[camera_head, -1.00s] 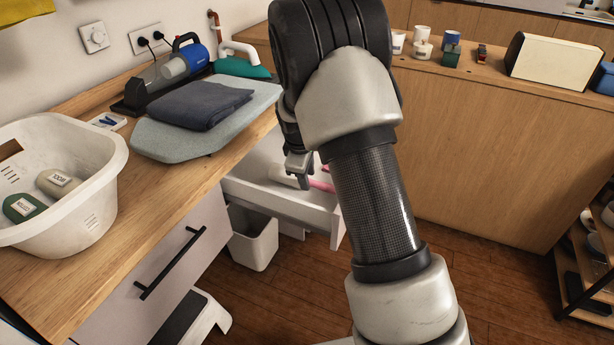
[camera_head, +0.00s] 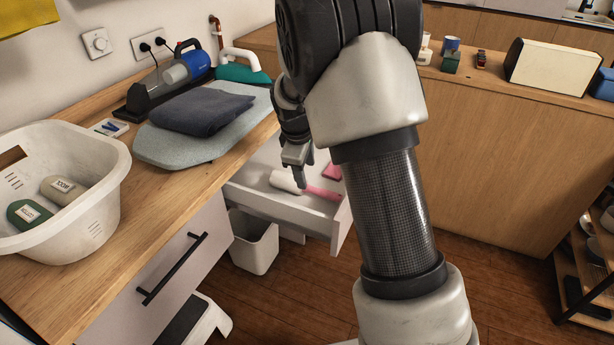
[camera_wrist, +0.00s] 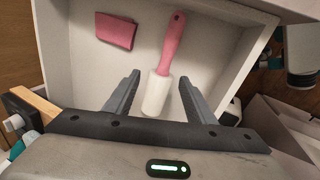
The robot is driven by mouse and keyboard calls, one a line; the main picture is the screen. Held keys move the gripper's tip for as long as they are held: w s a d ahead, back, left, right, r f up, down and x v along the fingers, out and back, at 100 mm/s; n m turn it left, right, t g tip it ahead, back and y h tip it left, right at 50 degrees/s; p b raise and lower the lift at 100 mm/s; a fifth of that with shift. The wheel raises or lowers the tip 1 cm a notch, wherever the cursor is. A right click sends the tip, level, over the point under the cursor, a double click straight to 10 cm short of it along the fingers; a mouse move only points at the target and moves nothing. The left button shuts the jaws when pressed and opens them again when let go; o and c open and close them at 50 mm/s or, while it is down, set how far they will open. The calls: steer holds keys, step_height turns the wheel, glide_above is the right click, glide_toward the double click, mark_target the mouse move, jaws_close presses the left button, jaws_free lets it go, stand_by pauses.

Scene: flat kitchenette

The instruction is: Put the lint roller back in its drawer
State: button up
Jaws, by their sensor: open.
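The lint roller, with a white roll and a pink handle, lies on the floor of the open white drawer (camera_head: 265,203). In the head view its handle (camera_head: 322,193) points right; in the wrist view the lint roller (camera_wrist: 158,92) lies with its handle pointing up. My gripper (camera_head: 300,183) is over the drawer; in the wrist view my gripper (camera_wrist: 160,82) is open, its fingers on either side of the white roll, apart from it. A folded pink cloth-like item (camera_wrist: 115,31) lies in the drawer beside the roller.
A white bin (camera_head: 255,245) stands below the drawer.

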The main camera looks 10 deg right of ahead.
steer(key=s+r+m+y, duration=0.1)
steer(key=s+r+m, duration=0.4)
steer(key=s+r, duration=1.05)
steer(key=s+r+m+t, duration=0.1)
steer(key=s+r+m, duration=0.1)
steer(key=s, duration=0.6)
steer(key=s+r+m+t, duration=0.1)
steer(key=s+r+m, duration=0.1)
steer(key=s+m, duration=0.3)
steer(key=s+d, duration=0.1)
steer(key=s, duration=0.2)
steer(key=shift+s+r+y+p, duration=0.3)
steer(key=shift+r+y+p, duration=0.05)
steer(key=shift+y+p, duration=0.05)
